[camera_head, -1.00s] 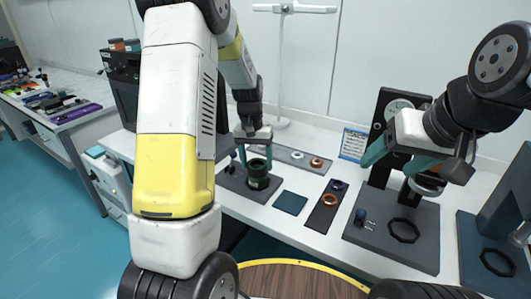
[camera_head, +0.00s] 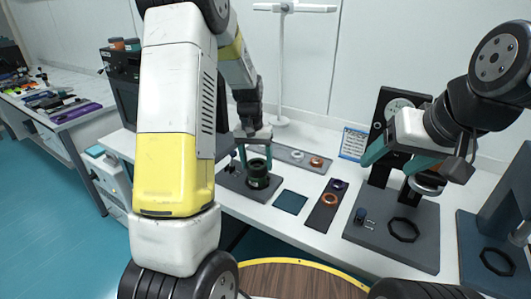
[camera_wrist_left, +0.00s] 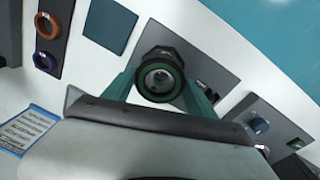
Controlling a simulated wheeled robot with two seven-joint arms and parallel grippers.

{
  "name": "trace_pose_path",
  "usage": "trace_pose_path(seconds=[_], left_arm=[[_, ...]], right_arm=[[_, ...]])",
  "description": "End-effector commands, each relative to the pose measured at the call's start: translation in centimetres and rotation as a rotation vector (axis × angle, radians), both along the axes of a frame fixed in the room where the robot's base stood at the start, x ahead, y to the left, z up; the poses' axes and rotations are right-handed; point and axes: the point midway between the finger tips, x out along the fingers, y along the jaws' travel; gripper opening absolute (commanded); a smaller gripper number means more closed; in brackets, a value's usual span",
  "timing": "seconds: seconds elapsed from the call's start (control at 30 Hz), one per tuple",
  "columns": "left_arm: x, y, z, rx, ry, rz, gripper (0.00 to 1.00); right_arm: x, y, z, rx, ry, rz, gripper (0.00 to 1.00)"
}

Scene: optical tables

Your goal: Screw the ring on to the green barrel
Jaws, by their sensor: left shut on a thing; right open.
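The green barrel (camera_head: 257,177) stands upright on a dark plate in the head view, with a dark upper rim. My left gripper (camera_head: 254,154) points down over its top, one teal finger on each side. In the left wrist view, a green ring (camera_wrist_left: 160,96) sits between the fingers, around a glassy centre, at the mouth of the barrel's black body (camera_wrist_left: 168,53). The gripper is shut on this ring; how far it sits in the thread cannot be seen. My right gripper (camera_head: 408,160) is open and empty, above the right-hand dark stand.
A dark tray holds an orange ring (camera_head: 330,200) and a purple ring (camera_head: 338,185). A grey tray (camera_head: 283,152) behind holds small rings. A blue-grey square mat (camera_head: 290,202) lies beside the barrel's plate. A stand with a black octagonal ring (camera_head: 403,230) is at right.

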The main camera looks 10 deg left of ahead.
Motion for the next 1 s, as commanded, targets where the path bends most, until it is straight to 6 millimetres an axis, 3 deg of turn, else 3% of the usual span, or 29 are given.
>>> trace_pose_path(seconds=[1.0], left_arm=[[-0.15,-0.04,-0.71,0.000,0.005,0.000,0.00]], right_arm=[[0.00,0.00,0.00,0.000,0.000,0.000,0.69]])
